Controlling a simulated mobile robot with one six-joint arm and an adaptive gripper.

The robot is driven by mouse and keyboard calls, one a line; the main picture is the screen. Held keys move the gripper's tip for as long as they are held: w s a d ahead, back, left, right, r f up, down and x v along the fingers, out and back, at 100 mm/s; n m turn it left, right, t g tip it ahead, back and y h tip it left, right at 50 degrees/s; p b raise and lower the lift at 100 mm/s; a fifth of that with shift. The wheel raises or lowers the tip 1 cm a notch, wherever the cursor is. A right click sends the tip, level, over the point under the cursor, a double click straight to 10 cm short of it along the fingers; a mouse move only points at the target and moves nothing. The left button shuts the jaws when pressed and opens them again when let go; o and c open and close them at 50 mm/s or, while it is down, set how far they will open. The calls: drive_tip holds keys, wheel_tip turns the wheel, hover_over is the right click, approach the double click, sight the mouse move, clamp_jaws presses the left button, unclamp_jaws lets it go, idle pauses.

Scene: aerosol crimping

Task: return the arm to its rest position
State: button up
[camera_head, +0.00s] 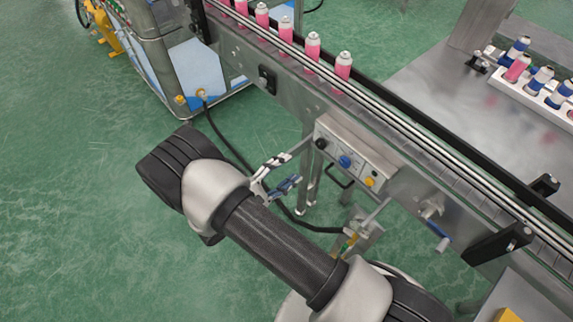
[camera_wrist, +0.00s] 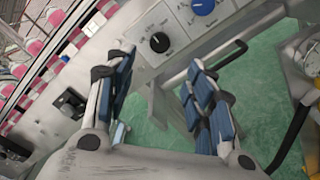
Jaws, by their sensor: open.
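My gripper (camera_head: 288,175) is at the end of my bent arm, beside the near side of the conveyor. In the wrist view its two blue-padded fingers (camera_wrist: 160,95) stand apart with nothing between them. Green floor and a grey frame leg show through the gap. The gripper is close to the conveyor's control box (camera_head: 352,162), whose black and blue knobs show just beyond the fingers in the wrist view (camera_wrist: 180,30). I cannot tell the exact gap between fingers and box.
Several pink cans (camera_head: 313,45) stand on the conveyor (camera_head: 430,140). A white tray (camera_head: 540,105) with blue and pink cans sits on the metal table at right. A blue crank handle (camera_head: 441,243) juts from the conveyor's side. The green floor (camera_head: 80,220) at left is clear.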

drive_tip(key=s+d+r+m+g+y, duration=0.2)
drive_tip(key=s+d+r+m+g, duration=0.1)
drive_tip(key=d+r+m+g, duration=0.4)
drive_tip(key=s+d+r+m+g+y, duration=0.15)
drive_tip(key=s+d+r+g, duration=0.25)
drive_tip(key=r, duration=0.6)
drive_tip(key=s+a+r+m+t+y, duration=0.1)
drive_tip(key=s+r+m+t+y, duration=0.4)
drive_tip(key=s+r+y, duration=0.6)
drive_tip(key=shift+s+m, duration=0.75)
drive_tip(key=shift+s, duration=0.55)
